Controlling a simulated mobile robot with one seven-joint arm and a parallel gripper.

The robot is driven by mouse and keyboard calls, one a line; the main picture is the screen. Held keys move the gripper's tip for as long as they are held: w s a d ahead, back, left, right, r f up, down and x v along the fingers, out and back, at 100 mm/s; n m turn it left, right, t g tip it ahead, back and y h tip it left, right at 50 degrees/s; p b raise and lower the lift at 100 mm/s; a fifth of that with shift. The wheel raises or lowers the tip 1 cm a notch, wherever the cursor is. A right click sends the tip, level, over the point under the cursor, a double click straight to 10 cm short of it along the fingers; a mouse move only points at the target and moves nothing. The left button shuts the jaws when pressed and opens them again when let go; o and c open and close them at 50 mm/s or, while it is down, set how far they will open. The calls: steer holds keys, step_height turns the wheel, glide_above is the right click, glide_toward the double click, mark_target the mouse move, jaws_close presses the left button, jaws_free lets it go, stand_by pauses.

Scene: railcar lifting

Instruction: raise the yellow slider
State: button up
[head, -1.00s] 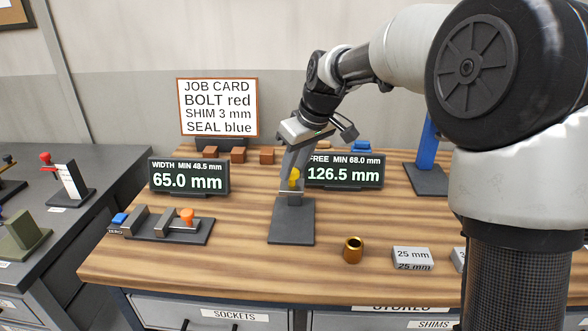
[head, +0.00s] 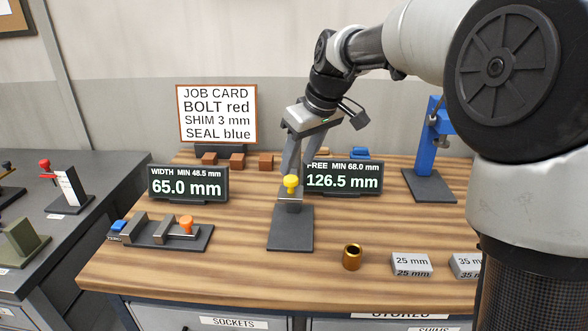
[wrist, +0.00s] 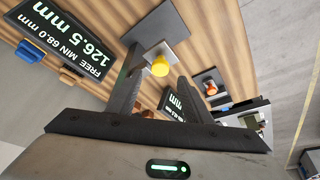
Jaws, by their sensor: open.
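The yellow slider (head: 291,184) is a small round knob on a short grey post above a dark base plate (head: 290,235). It also shows in the wrist view (wrist: 160,66), between my two dark fingers. My gripper (head: 290,172) is open and points down, its fingers behind and around the knob in the head view. In the wrist view my gripper (wrist: 159,64) has a finger on each side of the knob, with a visible gap to the right finger. I cannot tell whether the left finger touches it. The FREE display (head: 343,178) behind reads 126.5 mm, MIN 68.0 mm.
The WIDTH display (head: 188,183) reads 65.0 mm. A fixture with an orange knob (head: 187,225) stands at left, a bronze bushing (head: 352,257) and grey 25 mm block (head: 411,264) at front right, a blue post (head: 425,150) at back right. Wood is bare between them.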

steer(key=p+v, duration=0.1)
steer(key=v, duration=1.1)
steer(key=shift+r, duration=0.1)
steer(key=s+d+r+m+t+h+p, duration=0.1)
steer(key=s+d+r+m+p, duration=0.15)
steer(key=s, duration=0.45)
steer(key=s+d+r+m+h+p, duration=0.1)
steer(key=s+d+m+p, duration=0.1)
steer(key=s+d+p, duration=0.35)
steer(key=s+d+f+m+p, duration=0.1)
steer(key=s+f+m, duration=0.1)
steer(key=s, duration=0.4)
steer(key=s+d+f+m+t+h+p, duration=0.1)
steer(key=s+d+f+m, duration=0.1)
steer(key=s, duration=0.5)
steer(key=shift+s+d+f, duration=0.15)
steer(key=shift+d+f, duration=0.1)
steer(key=shift+f, duration=0.2)
